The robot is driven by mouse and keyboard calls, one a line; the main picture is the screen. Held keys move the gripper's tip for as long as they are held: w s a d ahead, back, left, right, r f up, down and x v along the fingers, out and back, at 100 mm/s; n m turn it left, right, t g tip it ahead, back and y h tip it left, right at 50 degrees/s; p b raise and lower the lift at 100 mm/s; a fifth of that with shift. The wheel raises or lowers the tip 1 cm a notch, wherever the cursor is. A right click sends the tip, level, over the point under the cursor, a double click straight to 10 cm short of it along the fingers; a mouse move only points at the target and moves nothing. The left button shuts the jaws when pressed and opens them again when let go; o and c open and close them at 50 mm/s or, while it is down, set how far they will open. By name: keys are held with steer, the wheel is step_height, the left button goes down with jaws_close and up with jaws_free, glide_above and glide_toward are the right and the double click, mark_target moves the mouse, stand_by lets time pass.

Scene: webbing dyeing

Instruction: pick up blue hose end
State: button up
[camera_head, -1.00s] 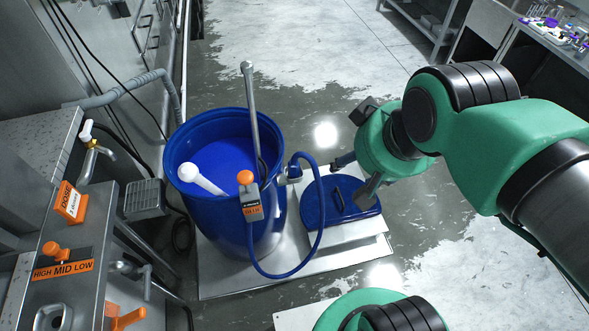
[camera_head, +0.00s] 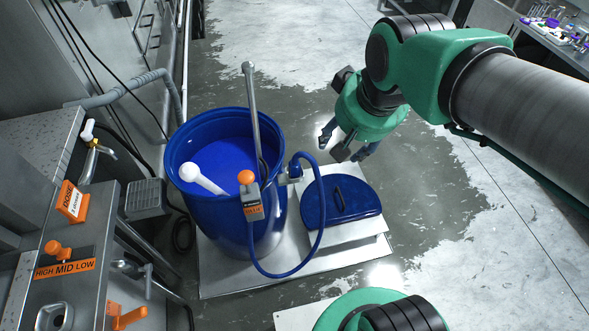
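A blue hose (camera_head: 318,225) loops out beside the blue barrel (camera_head: 240,236). Its upper end (camera_head: 296,166) sits at a grey fitting near the barrel's right rim. The hose runs down and back to the grey and orange control box (camera_head: 249,197) on the barrel's side. My gripper (camera_head: 346,146) is to the right of the upper hose end and apart from it. Its fingers are spread, with nothing seen between them.
A blue half-round lid (camera_head: 359,207) with a dark handle lies on the pale platform (camera_head: 365,234) right of the barrel. A white ladle (camera_head: 191,173) and a metal tube (camera_head: 253,105) stand in the barrel. Machine controls (camera_head: 64,268) are at left. Wet floor lies beyond.

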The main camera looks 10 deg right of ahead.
steer(key=w+f+m+g, duration=0.1)
steer(key=w+f, duration=0.3)
steer(key=w, duration=0.6)
steer(key=m+g+p, duration=0.2)
steer(key=g, duration=0.2)
glide_above(294, 162)
step_height(294, 162, down, 23)
steer(key=shift+a+f, duration=0.1)
steer(key=shift+f, duration=0.1)
steer(key=shift+f+b, duration=0.95)
steer(key=shift+f, duration=3.25)
steer(key=shift+s+f+b, duration=0.15)
steer(key=shift+f+b, duration=0.6)
steer(key=shift+f, duration=1.85)
